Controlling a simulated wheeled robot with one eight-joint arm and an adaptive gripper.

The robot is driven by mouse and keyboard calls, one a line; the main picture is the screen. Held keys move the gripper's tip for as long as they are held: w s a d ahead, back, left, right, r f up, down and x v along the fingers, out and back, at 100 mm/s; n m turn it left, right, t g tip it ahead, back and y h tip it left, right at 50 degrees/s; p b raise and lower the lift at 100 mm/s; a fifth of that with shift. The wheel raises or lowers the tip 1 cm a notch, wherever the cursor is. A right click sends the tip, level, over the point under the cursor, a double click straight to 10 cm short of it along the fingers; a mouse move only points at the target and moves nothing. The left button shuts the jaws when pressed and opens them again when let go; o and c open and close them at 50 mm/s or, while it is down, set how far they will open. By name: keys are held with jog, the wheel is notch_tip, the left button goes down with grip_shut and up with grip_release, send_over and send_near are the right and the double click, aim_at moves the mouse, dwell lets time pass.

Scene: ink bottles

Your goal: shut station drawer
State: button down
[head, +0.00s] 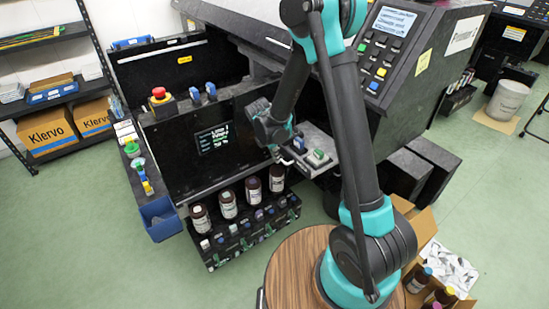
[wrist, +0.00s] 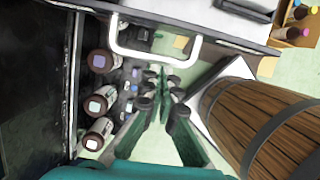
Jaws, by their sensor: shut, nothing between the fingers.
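A pale grey tray-like part (head: 322,167), which looks like the station drawer, juts out of the black station to the right of the screen. Its edge runs along the top of the wrist view (wrist: 170,14). A white U-shaped handle (wrist: 155,58) sticks out from that edge. My gripper (wrist: 161,76) is shut and empty, its fingertips close to the handle bar; I cannot tell whether they touch it. In the head view my gripper (head: 279,152) is small and partly hidden by its own links, just left of the tray.
Several brown bottles (head: 228,204) stand in a black rack (head: 252,238) below, also seen left in the wrist view (wrist: 97,103). A blue bin (head: 160,217) hangs at the left. An open carton (head: 424,222) lies on the right. Green floor is clear in front of the rack.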

aim_at(321, 142)
jog(key=w+d, duration=0.5)
jog(key=d, duration=0.2)
jog(key=w+d, duration=0.5)
jog(key=d, duration=0.2)
jog(key=w+d, duration=0.5)
jog(key=d, duration=0.2)
jog(key=shift+w+d, duration=0.15)
jog(key=shift+w, duration=0.1)
jog(key=shift+r, duration=0.1)
